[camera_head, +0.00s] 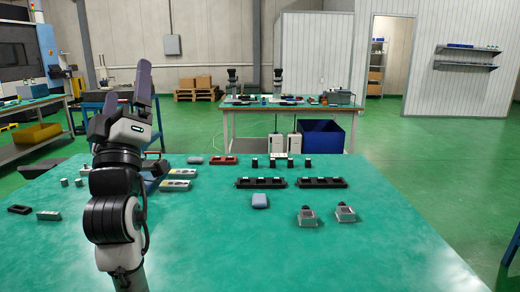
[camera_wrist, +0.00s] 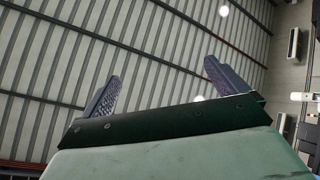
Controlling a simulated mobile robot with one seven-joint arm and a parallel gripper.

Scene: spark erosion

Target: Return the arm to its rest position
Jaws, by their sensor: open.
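My gripper (camera_head: 120,88) points upward at the left of the head view, above the near left part of the green table (camera_head: 225,255). Its two purple-grey fingers stand apart with nothing between them, so it is open and empty. My arm is folded upright below it and hides part of the table top and some items behind it. In the wrist view my gripper (camera_wrist: 163,88) shows its spread fingers against the ceiling. No task object is in that view.
Two black trays (camera_head: 261,188) (camera_head: 322,188) with dark pieces lie mid-table. The table's near middle is bare. A workbench (camera_head: 230,104) stands behind.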

